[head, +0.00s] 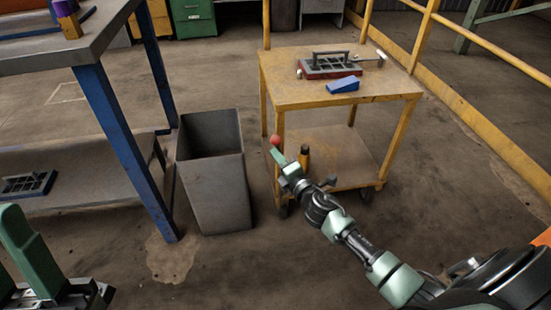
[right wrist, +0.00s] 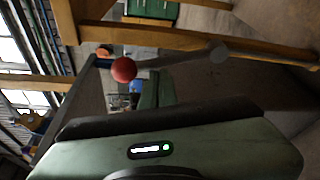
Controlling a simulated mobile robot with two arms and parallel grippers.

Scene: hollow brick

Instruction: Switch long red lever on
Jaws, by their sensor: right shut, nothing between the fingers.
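The long red lever shows in the head view as a red ball knob (head: 275,140) in front of the yellow cart. In the right wrist view the red knob (right wrist: 124,70) sits at the end of a grey rod (right wrist: 185,59) running to the right. My right gripper (head: 276,154) is shut and empty, with its tip right by the knob in the head view. I cannot tell whether they touch. A green and metal part of what looks like my left gripper (head: 25,245) shows at the lower left; its jaw state is unclear. The lever's base is hard to make out.
A grey bin (head: 215,180) stands left of the knob. A blue-legged workbench (head: 105,105) is at the left. A yellow railing (head: 490,130) runs along the right.

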